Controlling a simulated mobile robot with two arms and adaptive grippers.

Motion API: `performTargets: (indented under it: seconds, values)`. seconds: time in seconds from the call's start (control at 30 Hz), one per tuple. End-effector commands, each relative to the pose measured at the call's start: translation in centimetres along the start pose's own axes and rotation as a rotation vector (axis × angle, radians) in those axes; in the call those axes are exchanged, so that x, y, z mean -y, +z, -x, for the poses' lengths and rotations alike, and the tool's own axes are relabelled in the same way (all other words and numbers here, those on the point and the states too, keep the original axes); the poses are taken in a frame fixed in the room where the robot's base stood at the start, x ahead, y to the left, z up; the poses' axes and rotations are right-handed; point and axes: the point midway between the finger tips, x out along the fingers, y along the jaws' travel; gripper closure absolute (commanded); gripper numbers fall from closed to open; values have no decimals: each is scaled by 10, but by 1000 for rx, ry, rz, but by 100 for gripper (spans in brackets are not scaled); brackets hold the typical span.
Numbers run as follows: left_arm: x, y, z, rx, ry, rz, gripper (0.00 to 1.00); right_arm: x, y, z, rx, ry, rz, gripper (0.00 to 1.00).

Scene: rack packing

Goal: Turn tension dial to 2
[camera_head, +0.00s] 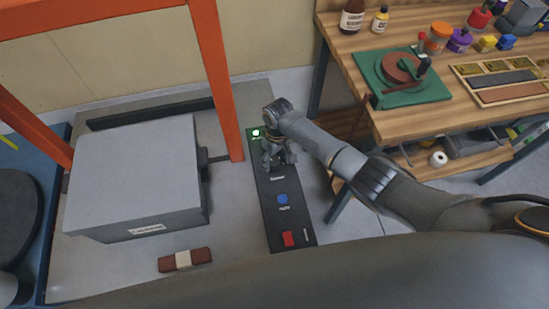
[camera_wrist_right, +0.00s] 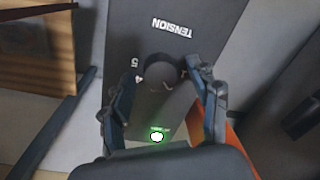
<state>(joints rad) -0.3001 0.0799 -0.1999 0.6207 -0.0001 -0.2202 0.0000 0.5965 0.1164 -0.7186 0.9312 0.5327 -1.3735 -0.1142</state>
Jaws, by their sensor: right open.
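The tension dial (camera_wrist_right: 160,72) is a dark round knob on a black control panel, below the printed word TENSION in the right wrist view. The numbers 5 and 4 show at its left; its other numbers are hidden or too dark to read. My right gripper (camera_wrist_right: 162,100) is open, with one finger on each side of the dial; I cannot tell whether they touch it. In the head view my right gripper (camera_head: 279,158) covers the dial on the panel (camera_head: 266,215). My left gripper is not in view.
A lit green light (camera_head: 256,133) is at the panel's far end. A blue button (camera_head: 282,198) and a red switch (camera_head: 288,238) are nearer. An orange post (camera_head: 217,80) and grey box (camera_head: 135,178) stand left. A wooden workbench (camera_head: 440,125) stands right.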

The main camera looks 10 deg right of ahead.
Motion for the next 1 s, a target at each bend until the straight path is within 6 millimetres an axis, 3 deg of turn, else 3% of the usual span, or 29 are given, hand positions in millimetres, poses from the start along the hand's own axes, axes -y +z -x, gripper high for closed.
performTargets:
  seconds: [0.27, 0.7, 1.0]
  values:
    - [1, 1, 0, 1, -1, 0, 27, -1, 0, 17, -2, 0, 1, 39]
    - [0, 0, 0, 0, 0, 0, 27, -1, -1, 103, -1, 1, 0, 39]
    - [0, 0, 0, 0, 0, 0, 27, 0, 0, 120, 0, 0, 0, 39]
